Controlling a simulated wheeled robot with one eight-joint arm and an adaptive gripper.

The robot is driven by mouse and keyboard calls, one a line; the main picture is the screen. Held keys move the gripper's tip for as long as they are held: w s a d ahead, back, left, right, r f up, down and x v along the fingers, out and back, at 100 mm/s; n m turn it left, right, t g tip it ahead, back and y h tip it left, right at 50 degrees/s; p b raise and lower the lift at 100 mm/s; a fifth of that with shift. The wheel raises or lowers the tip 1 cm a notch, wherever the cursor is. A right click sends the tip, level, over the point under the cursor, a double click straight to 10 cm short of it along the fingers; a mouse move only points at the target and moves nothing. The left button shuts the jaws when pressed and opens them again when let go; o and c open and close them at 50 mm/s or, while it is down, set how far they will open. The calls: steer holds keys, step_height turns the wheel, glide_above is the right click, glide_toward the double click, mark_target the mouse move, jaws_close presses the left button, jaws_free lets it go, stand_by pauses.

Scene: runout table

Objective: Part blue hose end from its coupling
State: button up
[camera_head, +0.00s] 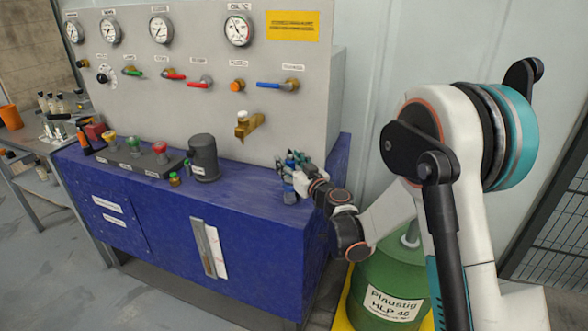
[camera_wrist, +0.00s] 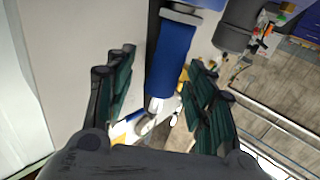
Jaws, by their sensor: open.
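The blue hose end (camera_wrist: 172,62) is a blue cylinder with a grey collar (camera_wrist: 181,15) at the top of the wrist view. It runs between the two fingers of my gripper (camera_wrist: 160,72), which is open, with gaps on both sides. In the head view my gripper (camera_head: 291,172) is at the right end of the blue bench, by the panel's lower right corner. Bits of blue (camera_head: 288,188) show among its fingers there. I cannot clearly make out the coupling; the fingers hide most of this spot in the head view.
The blue bench (camera_head: 150,200) carries a dark cylinder (camera_head: 204,158) and a button box (camera_head: 140,162). A green drum (camera_head: 385,285) stands below my arm.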

mark_target(289, 153)
jaws_close()
steer(key=c, duration=0.7)
jaws_free()
jaws_close()
steer(key=shift+r, duration=0.25)
steer(key=shift+r+p, duration=1.7)
steer(key=shift+r, duration=1.2)
